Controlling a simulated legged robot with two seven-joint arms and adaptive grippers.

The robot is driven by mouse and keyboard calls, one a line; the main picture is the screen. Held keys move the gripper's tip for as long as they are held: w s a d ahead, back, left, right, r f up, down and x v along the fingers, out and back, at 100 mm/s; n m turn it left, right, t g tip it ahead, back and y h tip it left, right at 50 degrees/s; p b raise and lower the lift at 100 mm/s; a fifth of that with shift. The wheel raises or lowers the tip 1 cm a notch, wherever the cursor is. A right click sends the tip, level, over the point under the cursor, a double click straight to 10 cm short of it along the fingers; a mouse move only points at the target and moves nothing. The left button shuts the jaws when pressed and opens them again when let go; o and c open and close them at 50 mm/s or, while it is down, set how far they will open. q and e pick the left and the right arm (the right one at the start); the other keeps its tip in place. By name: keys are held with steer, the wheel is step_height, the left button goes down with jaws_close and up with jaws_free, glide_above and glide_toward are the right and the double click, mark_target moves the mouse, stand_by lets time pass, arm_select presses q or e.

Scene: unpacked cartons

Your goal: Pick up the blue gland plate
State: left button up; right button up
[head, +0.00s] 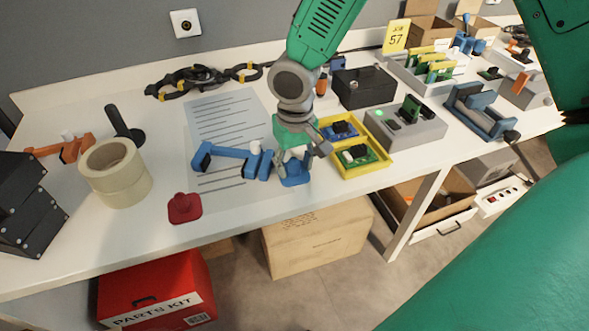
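A small blue piece (295,176), which looks like the blue gland plate, lies on the white table near the front edge, at the lower right of the printed sheet. A similar red piece with a raised knob (184,207) lies further left. My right gripper (297,160) points down directly over the blue piece, with its fingertips at its top. The gripper covers the upper part of the piece, so I cannot tell whether the fingers are closed on it. My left gripper is not in view.
A blue clamp-like tool (232,157) lies just left of the gripper. A yellow tray (376,165) with small boards stands close on the right, beside a grey fixture (408,128). Tape rolls (117,174) stand at the left. The table's front edge is near.

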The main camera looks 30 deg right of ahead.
mark_target(295, 160)
jaws_close()
steer(key=shift+s, duration=0.1)
step_height(295, 160, up, 10)
steer(key=p, duration=0.2)
steer(key=shift+p, duration=0.4)
